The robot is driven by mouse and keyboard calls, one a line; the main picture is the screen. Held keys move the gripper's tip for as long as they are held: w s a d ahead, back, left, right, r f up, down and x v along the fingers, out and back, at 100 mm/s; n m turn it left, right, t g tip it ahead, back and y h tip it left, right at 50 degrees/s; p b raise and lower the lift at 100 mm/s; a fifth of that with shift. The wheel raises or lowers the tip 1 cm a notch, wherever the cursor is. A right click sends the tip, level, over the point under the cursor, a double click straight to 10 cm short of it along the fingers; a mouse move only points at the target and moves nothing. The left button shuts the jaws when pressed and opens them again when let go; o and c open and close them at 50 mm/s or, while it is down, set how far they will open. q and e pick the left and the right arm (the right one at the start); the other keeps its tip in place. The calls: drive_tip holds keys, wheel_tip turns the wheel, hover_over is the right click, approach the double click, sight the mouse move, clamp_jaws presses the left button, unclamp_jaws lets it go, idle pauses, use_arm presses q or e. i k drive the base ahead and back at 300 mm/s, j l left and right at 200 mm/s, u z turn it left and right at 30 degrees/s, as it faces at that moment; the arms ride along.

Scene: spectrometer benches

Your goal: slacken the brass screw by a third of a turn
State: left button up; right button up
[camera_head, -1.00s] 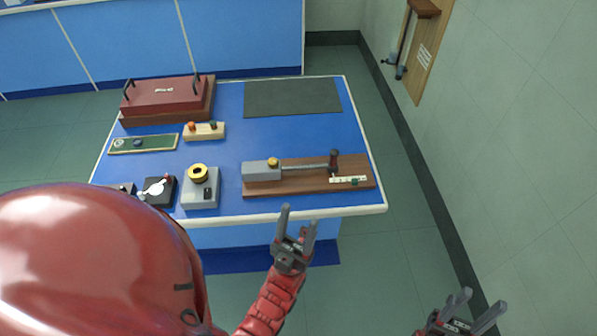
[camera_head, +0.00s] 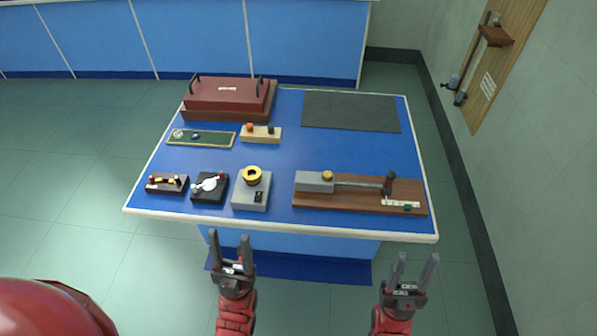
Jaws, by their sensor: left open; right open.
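A small round brass-coloured screw head (camera_head: 328,175) sits on top of a grey block (camera_head: 313,183). The block is at the left end of a brown wooden board (camera_head: 345,203) on the right front of the blue table. A thin grey rod (camera_head: 358,184) runs from the block to a dark upright post with a reddish top (camera_head: 389,182). My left gripper (camera_head: 232,244) is open and empty, in front of the table's near edge. My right gripper (camera_head: 417,262) is open and empty, also in front of that edge, further right. Neither touches anything.
On the blue table (camera_head: 330,152) stand a grey box with a yellow ring (camera_head: 253,175), a black box with a white dial (camera_head: 208,187), a small dark block (camera_head: 167,184), a green tray (camera_head: 217,140), a wooden peg block (camera_head: 261,135), a red case (camera_head: 225,96) and a dark mat (camera_head: 352,112).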

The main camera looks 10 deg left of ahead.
sight(327, 175)
drive_tip(key=i+l, duration=0.15)
drive_tip(key=l, duration=0.2)
drive_tip(key=i+l+u, duration=0.1)
drive_tip(key=l, duration=0.25)
drive_tip(key=i+l, duration=0.25)
drive_tip(key=l+u, duration=0.05)
drive_tip(key=l, duration=0.05)
